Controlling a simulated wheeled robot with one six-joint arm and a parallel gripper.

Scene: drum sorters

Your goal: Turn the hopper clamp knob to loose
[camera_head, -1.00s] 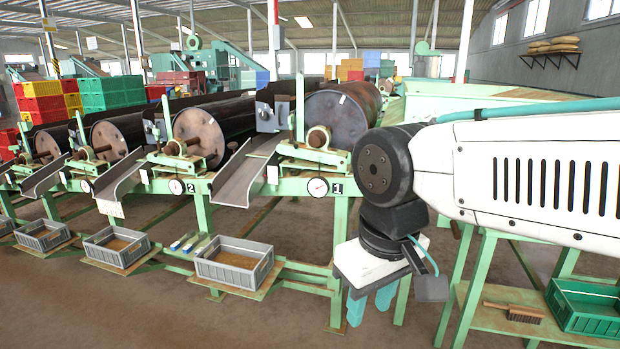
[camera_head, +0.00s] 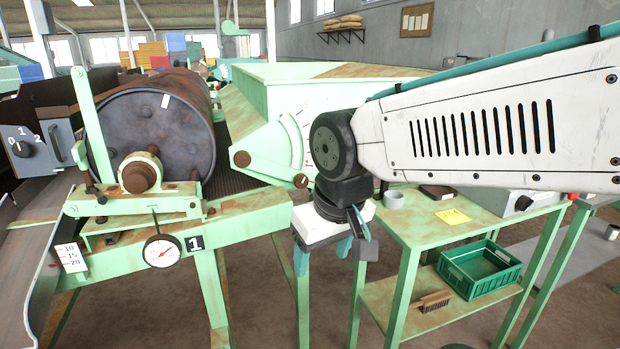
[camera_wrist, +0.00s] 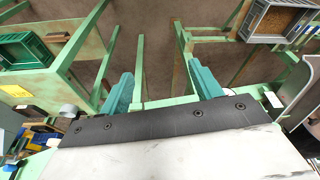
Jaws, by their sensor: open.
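The green hopper (camera_head: 345,105) stands behind drum 1, right of centre in the head view. A quadrant plate with a scale (camera_head: 280,150) is on its near side. A round brown knob (camera_head: 240,158) sits at the plate's left corner, and a second brown knob (camera_head: 301,181) sits at its lower right. I cannot tell which is the clamp knob, or its setting. My gripper (camera_head: 322,256) hangs below and right of both, apart from them, teal fingers pointing down. The wrist view shows the fingers spread and empty (camera_wrist: 162,88).
Drum 1 (camera_head: 155,128) and its dial gauge (camera_head: 162,251) are at left, beside a switch box (camera_head: 38,143). A green table (camera_head: 415,228) stands right of my gripper, with a grey cup (camera_head: 393,199) on top and a green crate (camera_head: 480,271) and brush (camera_head: 435,300) below.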

